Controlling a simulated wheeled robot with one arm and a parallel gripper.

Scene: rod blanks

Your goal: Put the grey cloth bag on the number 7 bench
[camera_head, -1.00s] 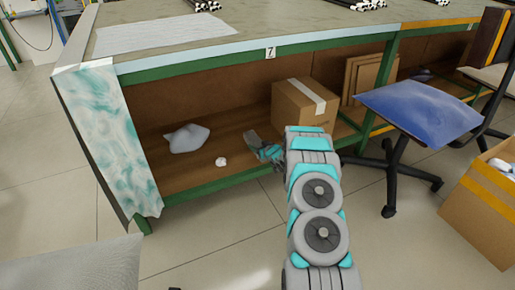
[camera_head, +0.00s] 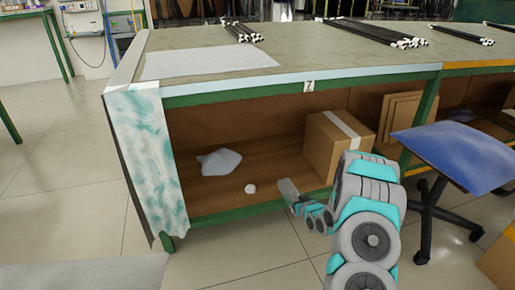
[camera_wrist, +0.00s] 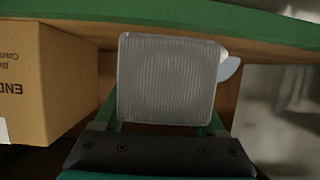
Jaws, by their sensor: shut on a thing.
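The number 7 bench (camera_head: 309,86) has a green frame, a grey-green top and an open lower shelf. My gripper (camera_head: 290,192) is low at the shelf's front edge, left of a cardboard box. It is shut on a flat, roughly square, ribbed grey piece, which looks like the grey cloth bag (camera_wrist: 167,80). In the wrist view the bag stands between the fingers (camera_wrist: 165,125) and hides what lies behind it. The bag's end also shows small in the head view (camera_head: 287,187). The bench top is well above my gripper.
On the shelf lie a pale crumpled bag (camera_head: 220,162), a small white lump (camera_head: 250,188) and the cardboard box (camera_head: 338,142). A white sheet (camera_head: 210,62) and bundles of black rods (camera_head: 375,33) lie on the bench top, with bare room between. A blue chair (camera_head: 455,155) stands right.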

